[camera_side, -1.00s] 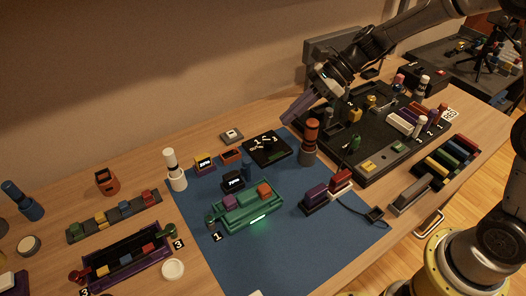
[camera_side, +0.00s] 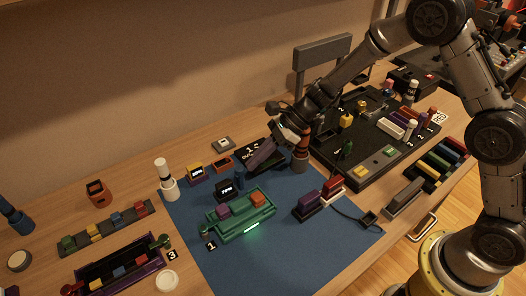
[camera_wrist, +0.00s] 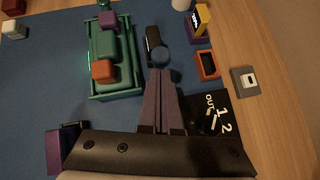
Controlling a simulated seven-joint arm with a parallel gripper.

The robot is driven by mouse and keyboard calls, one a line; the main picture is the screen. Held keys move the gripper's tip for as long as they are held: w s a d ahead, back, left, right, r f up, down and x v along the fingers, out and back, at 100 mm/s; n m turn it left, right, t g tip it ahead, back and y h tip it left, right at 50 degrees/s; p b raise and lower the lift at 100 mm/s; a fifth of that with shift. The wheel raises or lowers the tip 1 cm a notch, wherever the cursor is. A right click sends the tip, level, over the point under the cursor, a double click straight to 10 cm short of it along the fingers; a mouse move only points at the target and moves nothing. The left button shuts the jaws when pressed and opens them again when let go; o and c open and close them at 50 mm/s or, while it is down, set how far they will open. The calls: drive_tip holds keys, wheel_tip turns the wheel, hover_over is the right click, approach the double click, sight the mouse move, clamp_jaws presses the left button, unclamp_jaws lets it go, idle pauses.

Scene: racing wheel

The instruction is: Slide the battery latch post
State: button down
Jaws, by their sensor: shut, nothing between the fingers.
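The green battery tray (camera_side: 240,218) sits on the blue mat, with a purple block (camera_side: 223,211) and an orange-red block (camera_side: 258,199) on it. A small green post (camera_side: 205,230) stands at its left end, by the label 1. A dark blue post (camera_side: 239,178) stands behind the tray, beside a black block with a small display (camera_side: 225,188). The blue post's round top (camera_wrist: 160,57) shows just past my fingertips in the wrist view. My gripper (camera_side: 253,168) is shut and empty, its purple fingers slanting down close to this post. I cannot tell if they touch.
An orange-topped dark post (camera_side: 301,150) stands right of my gripper. A black plate with white marks (camera_wrist: 210,112) lies by my fingers. Purple and red blocks (camera_side: 318,196) stand right of the tray. The front of the blue mat (camera_side: 290,262) is clear.

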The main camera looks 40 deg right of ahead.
idle(0.3)
drive_tip(key=shift+w+a+r, duration=0.1)
drive_tip(key=shift+a, duration=1.3)
drive_tip(key=d+f+v, duration=0.1)
drive_tip(key=v, duration=0.9)
drive_tip(key=s+d+r+n+t+h, duration=0.25)
drive_tip(key=s+r+n, duration=0.35)
drive_tip(key=s+r, duration=0.8)
drive_tip(key=s+d+f+n+h, duration=0.2)
drive_tip(key=s+d+n+h, duration=0.4)
drive_tip(key=s+d+n, duration=0.6)
drive_tip(key=s+n, duration=0.2)
drive_tip(key=n, duration=0.1)
drive_tip(key=shift+s+f+t, duration=0.2)
drive_tip(key=shift+f+t, duration=0.1)
drive_tip(key=shift+t, duration=0.05)
